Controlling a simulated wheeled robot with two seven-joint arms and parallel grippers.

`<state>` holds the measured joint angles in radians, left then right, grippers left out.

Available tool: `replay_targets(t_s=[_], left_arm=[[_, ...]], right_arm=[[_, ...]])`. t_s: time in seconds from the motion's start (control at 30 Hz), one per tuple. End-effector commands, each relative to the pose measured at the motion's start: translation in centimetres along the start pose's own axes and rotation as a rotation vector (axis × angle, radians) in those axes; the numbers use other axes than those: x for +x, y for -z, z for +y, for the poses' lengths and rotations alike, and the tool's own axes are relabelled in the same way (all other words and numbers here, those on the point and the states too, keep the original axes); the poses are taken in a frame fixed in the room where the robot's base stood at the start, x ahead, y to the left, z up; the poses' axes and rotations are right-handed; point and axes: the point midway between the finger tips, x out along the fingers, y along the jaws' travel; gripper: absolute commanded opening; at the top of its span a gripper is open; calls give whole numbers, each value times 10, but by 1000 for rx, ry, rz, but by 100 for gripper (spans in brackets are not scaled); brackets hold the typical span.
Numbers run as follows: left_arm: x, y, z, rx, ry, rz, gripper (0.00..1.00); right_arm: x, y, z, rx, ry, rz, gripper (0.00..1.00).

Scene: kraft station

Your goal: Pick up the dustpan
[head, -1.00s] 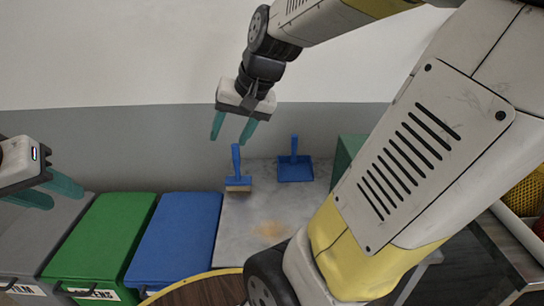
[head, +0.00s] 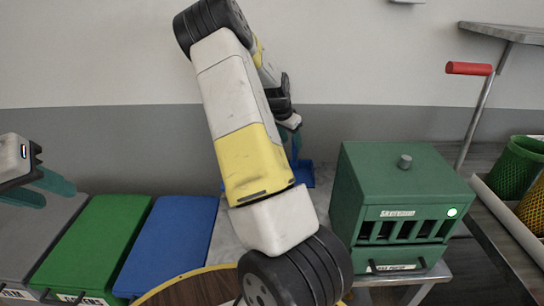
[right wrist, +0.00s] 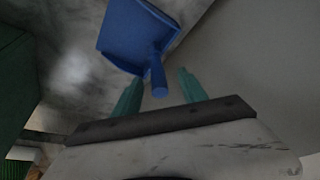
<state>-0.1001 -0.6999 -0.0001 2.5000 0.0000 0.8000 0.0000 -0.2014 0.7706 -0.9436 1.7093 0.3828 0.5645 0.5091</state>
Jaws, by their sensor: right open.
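The blue dustpan (head: 304,174) stands at the back of the grey table, mostly hidden behind my right arm in the head view. In the right wrist view the dustpan (right wrist: 132,36) shows its pan, with its handle (right wrist: 157,75) pointing toward my gripper. My right gripper (right wrist: 158,84) is open, with one teal finger on each side of the handle's end; I cannot tell how deep the handle lies between them. In the head view my right gripper (head: 296,146) is partly hidden by my arm. My left gripper (head: 60,196) is open and empty at the far left.
A green machine (head: 400,205) stands on the table right of my right arm. Green (head: 90,240) and blue (head: 175,240) lidded bins are at the left. Green and yellow baskets (head: 518,165) stand at the right. A wall rises behind the table.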

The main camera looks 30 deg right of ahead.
Motion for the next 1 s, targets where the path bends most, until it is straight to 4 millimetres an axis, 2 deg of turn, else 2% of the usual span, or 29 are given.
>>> replay_targets(t_s=[0.13, 0.47, 0.7, 0.97, 1.0], left_arm=[[0, 0, 0, 0, 0, 0, 36], [0, 0, 0, 0, 0, 0, 36], [0, 0, 0, 0, 0, 0, 36], [0, 0, 0, 0, 0, 0, 36], [0, 0, 0, 0, 0, 0, 36]], right_arm=[[12, 6, 0, 7, -14, 19, 50], [45, 4, 3, 7, -15, 17, 50], [80, 4, 5, 6, -15, 18, 50], [83, 4, 4, 6, -12, 18, 50], [83, 4, 4, 6, -12, 18, 42]])
